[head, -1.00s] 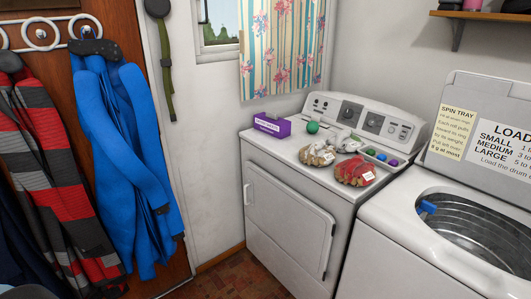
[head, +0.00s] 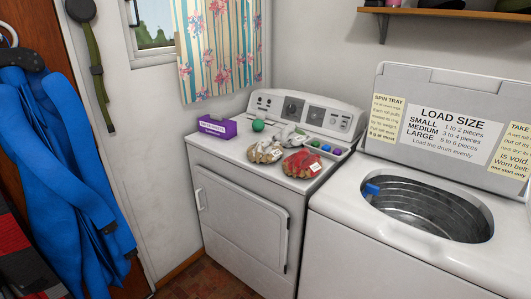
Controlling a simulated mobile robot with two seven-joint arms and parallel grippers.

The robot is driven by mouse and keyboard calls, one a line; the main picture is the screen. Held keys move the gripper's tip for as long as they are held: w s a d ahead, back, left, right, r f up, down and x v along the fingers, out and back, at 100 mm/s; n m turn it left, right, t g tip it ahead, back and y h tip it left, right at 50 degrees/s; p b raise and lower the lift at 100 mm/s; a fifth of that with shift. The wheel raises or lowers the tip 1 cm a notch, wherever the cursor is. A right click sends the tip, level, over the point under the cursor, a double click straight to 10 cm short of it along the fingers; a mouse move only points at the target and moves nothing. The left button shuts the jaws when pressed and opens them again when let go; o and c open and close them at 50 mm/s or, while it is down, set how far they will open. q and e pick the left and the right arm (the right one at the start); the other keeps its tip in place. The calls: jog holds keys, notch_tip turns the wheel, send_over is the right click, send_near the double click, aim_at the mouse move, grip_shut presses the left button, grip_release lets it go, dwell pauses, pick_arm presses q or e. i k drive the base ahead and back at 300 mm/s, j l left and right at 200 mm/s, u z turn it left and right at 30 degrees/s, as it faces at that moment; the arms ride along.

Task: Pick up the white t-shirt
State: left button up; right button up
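I see no thing that I can clearly tell is a white t-shirt. A small whitish cloth-like bundle (head: 288,136) lies on top of the dryer (head: 240,150), behind two baskets; it is too small to tell what it is. The washer (head: 400,250) at the right has its lid up, and its metal drum (head: 430,213) shows no white cloth in the visible part. Neither of my grippers is in view.
A tan basket-like item (head: 264,152), a red one (head: 302,163), a purple box (head: 216,128) and a green ball (head: 258,125) sit on the dryer. Blue clothing (head: 60,170) hangs at the left. A shelf (head: 440,13) is at the upper right. Some floor (head: 200,280) shows.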

aim_at(267, 151)
jog(key=i+u, duration=0.35)
jog(key=i+l+u, duration=0.2)
jog(key=i+u, duration=0.15)
jog(key=i, duration=0.15)
